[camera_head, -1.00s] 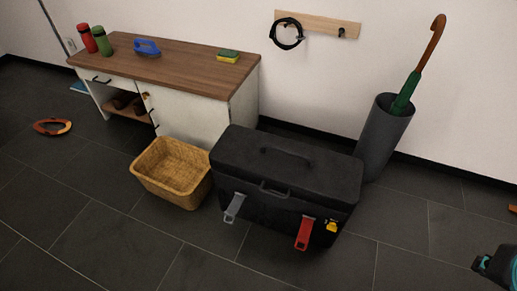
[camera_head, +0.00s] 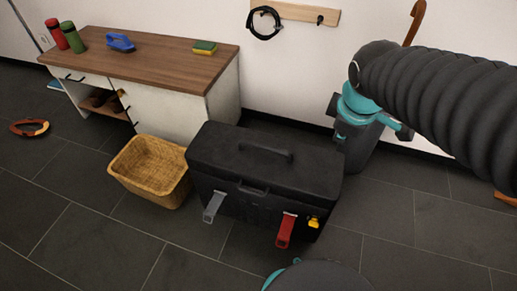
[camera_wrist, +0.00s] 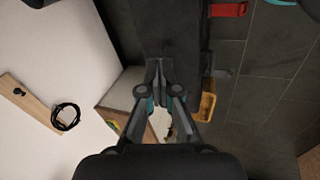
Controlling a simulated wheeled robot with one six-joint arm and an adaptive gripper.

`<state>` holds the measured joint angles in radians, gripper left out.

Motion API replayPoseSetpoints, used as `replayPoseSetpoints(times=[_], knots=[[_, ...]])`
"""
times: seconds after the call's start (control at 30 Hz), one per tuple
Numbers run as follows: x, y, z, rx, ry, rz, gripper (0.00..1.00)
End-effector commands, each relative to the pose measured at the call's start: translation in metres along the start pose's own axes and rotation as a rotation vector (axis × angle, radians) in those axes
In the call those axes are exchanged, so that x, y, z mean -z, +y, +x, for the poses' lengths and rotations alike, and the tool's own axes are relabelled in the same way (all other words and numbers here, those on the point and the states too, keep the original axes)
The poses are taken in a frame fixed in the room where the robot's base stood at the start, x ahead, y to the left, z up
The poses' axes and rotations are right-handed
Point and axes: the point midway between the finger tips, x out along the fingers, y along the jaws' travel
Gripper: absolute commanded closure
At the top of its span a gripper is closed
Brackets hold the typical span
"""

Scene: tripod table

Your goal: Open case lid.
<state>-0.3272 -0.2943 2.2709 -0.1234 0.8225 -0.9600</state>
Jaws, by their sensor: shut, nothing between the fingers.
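The black case (camera_head: 235,151) stands on the floor with its lid (camera_head: 215,142) down and a handle (camera_head: 265,152) on top. A grey latch (camera_head: 213,207) and a red latch (camera_head: 286,230) hang angled outward from its front, and a small yellow part (camera_head: 313,222) sits beside the red one. In the wrist view the case (camera_wrist: 180,30) fills the top middle, with the red latch (camera_wrist: 228,10) at its right. My gripper (camera_wrist: 158,68) is shut and empty, appearing in front of the case; its height above the lid is unclear.
A wicker basket (camera_head: 150,172) stands left of the case. A wood-topped bench (camera_head: 140,60) stands behind them by the wall. A wall rack (camera_head: 296,13) holds a black cable loop. Floor in front is clear.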

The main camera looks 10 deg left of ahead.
Motion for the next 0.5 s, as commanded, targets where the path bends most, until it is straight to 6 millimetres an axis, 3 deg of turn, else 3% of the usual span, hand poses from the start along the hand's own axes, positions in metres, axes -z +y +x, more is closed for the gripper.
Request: replayPoseSetpoints(times=[0.13,0.3,0.5], knots=[[0.056,0.007,0.040,0.045,-0.006,-0.476,1.00],[0.120,0.001,0.085,0.084,0.003,-1.011,1.00],[0.175,-0.018,0.129,0.114,0.020,-1.487,1.00]])
